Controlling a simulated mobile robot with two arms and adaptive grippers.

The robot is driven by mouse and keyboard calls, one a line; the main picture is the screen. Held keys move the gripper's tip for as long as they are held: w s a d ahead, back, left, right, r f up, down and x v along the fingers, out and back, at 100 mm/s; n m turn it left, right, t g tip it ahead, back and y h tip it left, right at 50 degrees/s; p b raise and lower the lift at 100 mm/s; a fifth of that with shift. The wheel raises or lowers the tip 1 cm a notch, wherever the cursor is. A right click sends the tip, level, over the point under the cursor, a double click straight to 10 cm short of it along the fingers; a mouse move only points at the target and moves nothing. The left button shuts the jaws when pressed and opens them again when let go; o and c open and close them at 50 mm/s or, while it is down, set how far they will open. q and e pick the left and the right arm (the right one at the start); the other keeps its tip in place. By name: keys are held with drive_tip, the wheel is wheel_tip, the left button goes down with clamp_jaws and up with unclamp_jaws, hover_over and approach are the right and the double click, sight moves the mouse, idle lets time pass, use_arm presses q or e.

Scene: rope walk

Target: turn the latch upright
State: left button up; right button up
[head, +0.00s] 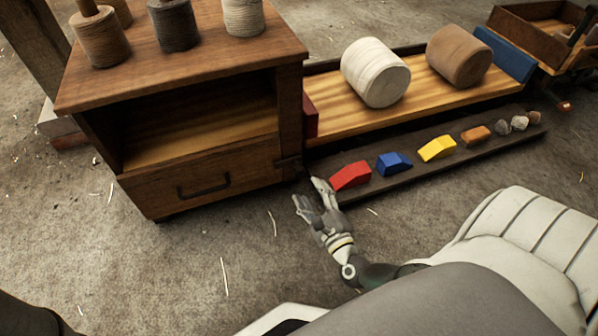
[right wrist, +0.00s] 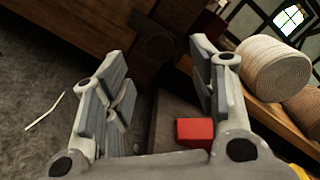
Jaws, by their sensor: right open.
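The dark latch (head: 289,163) is on the front right post of the wooden cabinet (head: 180,75), beside the upper right corner of the closed drawer (head: 205,180). It looks like a short bar lying roughly level, but it is small and dark. In the right wrist view a dark round part, likely the latch (right wrist: 155,47), shows ahead between the fingers; its angle is unclear there. My right gripper (head: 309,193) is open and empty, just in front of and below the latch, apart from it. It also shows in the right wrist view (right wrist: 160,72). My left gripper is out of view.
Right of the cabinet, a low dark board (head: 405,173) carries a red block (head: 350,176), a blue block (head: 394,163), a yellow block (head: 437,149) and stones. Behind it, a pale roll (head: 375,73) and a brown roll (head: 459,56) lie on a wooden bed.

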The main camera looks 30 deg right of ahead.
sight(301, 175)
drive_tip(key=w+b, duration=0.1)
drive_tip(key=w, duration=0.1)
drive_tip(key=w+d+b, duration=0.1)
drive_tip(key=w, duration=0.4)
drive_tip(key=shift+w+d+f+b, duration=0.15)
drive_tip(key=shift+b, duration=0.25)
drive_tip(key=shift+w+d, duration=0.1)
drive_tip(key=shift+w, duration=0.4)
